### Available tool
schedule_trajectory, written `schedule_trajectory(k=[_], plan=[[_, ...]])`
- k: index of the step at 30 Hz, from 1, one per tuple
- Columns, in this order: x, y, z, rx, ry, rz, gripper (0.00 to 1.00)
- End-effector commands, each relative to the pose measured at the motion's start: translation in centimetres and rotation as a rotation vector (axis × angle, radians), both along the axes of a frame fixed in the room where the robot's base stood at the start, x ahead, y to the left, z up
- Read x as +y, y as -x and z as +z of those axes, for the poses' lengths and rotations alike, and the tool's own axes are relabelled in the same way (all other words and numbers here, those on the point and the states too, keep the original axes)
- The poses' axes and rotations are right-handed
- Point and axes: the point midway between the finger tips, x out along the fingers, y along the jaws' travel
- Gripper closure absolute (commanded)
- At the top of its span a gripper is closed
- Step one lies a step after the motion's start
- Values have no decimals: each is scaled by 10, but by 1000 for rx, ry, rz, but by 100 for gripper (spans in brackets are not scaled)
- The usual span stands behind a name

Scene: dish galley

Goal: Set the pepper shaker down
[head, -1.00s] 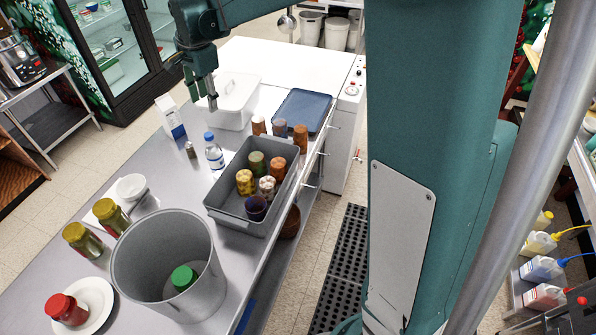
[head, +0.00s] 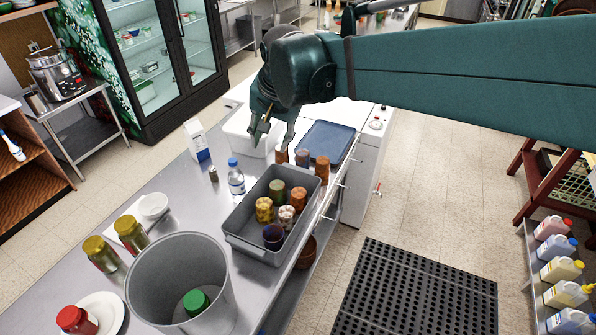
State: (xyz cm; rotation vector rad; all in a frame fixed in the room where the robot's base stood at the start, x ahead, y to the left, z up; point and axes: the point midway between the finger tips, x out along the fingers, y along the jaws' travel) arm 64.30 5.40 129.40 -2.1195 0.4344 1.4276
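A small dark shaker (head: 213,173) with a lighter top stands upright on the steel counter, between the milk carton and the water bottle; I take it for the pepper shaker, but its label is too small to read. My gripper (head: 272,140) points down in front of the white bin, to the right of the shaker and apart from it. Its two fingers are spread, and I see nothing between them.
A white carton (head: 197,141) and a water bottle (head: 236,178) flank the shaker. A grey tub (head: 246,243) holds several patterned cups. A white bin (head: 237,128) and a blue tray (head: 325,143) lie behind. A large pot (head: 150,262) stands at the front.

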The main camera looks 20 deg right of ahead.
Motion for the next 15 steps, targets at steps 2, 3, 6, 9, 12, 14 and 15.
schedule_trajectory(k=[2, 3, 6, 9, 12, 14, 15], plan=[[-5, 17, 0, -17, 17, 36, 62], [-8, 25, -1, -25, 26, 56, 62], [-13, 44, -2, -46, 50, 104, 62], [-19, 63, -5, -66, 76, 152, 62], [-24, 82, -8, -87, 102, 200, 62], [-27, 93, -11, -99, 119, 230, 62], [-29, 100, -13, -107, 131, 247, 62]])
